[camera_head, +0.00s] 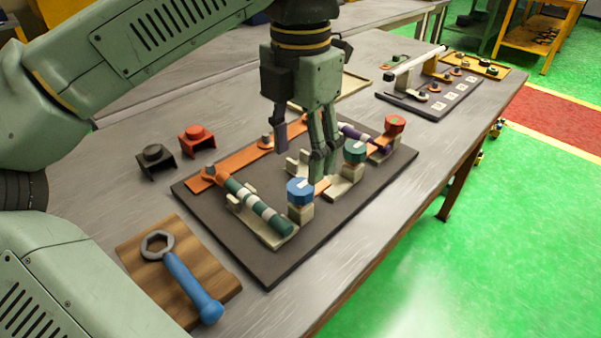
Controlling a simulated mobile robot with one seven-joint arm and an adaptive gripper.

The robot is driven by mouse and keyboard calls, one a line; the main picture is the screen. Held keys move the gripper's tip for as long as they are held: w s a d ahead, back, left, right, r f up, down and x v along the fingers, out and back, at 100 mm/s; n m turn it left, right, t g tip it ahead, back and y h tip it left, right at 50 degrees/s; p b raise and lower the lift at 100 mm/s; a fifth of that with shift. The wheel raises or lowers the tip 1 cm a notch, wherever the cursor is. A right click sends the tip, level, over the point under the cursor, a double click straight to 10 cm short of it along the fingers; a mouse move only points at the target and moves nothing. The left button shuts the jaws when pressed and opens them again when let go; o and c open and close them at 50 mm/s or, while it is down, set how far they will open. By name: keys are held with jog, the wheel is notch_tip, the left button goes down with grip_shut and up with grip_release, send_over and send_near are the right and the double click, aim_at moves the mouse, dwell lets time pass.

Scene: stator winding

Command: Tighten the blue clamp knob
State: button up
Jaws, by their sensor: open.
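The blue clamp knob (300,191) sits on a pale block at the near right of a dark board (270,276). A light mark shows on its top. A green-and-white banded rod (258,207) lies in a pale cradle just left of it. My gripper (318,178) points down over the board, a little right of the blue knob and near its height. Its fingers are open, and I see nothing between them. From this view I cannot tell whether a finger touches the knob. The green knob (355,151) and red knob (394,125) stand farther back on the right.
A wrench with a blue handle (188,284) lies on a wooden block (150,250) at the near left. A black bracket (155,160) and a red bracket (197,137) stand left of the board. Another dark board (428,98) is farther back. The table's right strip is clear.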

aim_at(301, 186)
notch_tip(301, 186, down, 6)
jog(key=shift+r, duration=0.1)
jog(key=shift+c, duration=0.3)
jog(key=shift+w, duration=0.1)
jog(key=c, duration=1.1)
